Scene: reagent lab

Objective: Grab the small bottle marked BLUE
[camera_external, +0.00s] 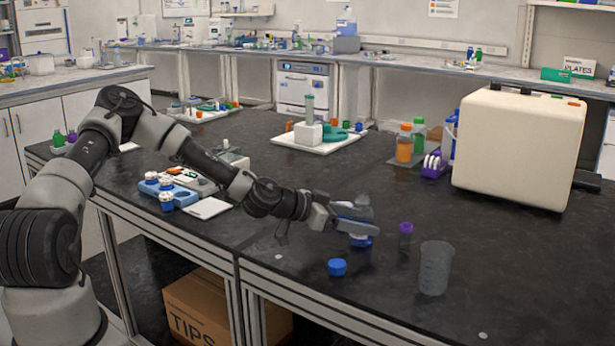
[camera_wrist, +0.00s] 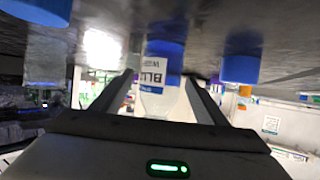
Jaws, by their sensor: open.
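The small bottle marked BLUE (camera_wrist: 155,75) is in the middle of the wrist view, clear with a blue cap and a white label reading "BLU". Its cap is at the table side, so it appears to stand cap down. My gripper (camera_wrist: 163,98) is open, with one finger on each side of the bottle; I cannot tell whether either finger touches it. In the external view my gripper (camera_external: 358,217) is low over the front of the black bench and partly hides the bottle, whose blue part (camera_external: 361,242) shows just below the fingers.
A blue cap-like object (camera_external: 337,267) is in front of my gripper. A purple-capped tube (camera_external: 405,237) and a translucent beaker (camera_external: 434,268) stand to the right. A large cream machine (camera_external: 520,145) is at the back right. The bench behind my gripper is mostly clear.

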